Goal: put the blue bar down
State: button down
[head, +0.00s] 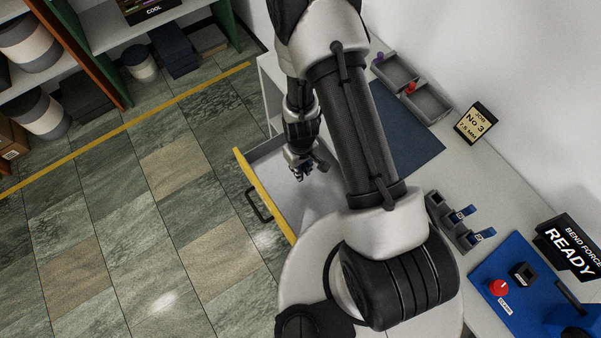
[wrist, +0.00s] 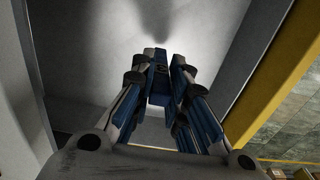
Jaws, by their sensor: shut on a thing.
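My gripper (head: 304,170) is inside or just above an open grey drawer with a yellow front (head: 265,195). In the wrist view my gripper (wrist: 160,95) points into the drawer, and its fingers are shut on a short dark blue bar (wrist: 159,84). A small dark mark shows on the bar's face. The drawer's pale floor (wrist: 95,65) lies beyond the fingertips. I cannot tell whether the bar touches it. In the head view the bar is too small to make out clearly.
The drawer's black handle (head: 258,205) faces the floor. On the bench are a dark blue mat (head: 402,128), a grey tray (head: 428,101), a black rack (head: 447,218) with blue pieces, a job sign (head: 475,123) and a blue press panel (head: 515,300). The drawer looks otherwise empty.

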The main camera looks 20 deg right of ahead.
jog(key=shift+f+b, duration=0.7)
jog(key=shift+f, duration=0.65)
jog(key=shift+f, duration=0.1)
jog(key=shift+f, duration=0.15)
jog(key=c, duration=1.6)
grip_release()
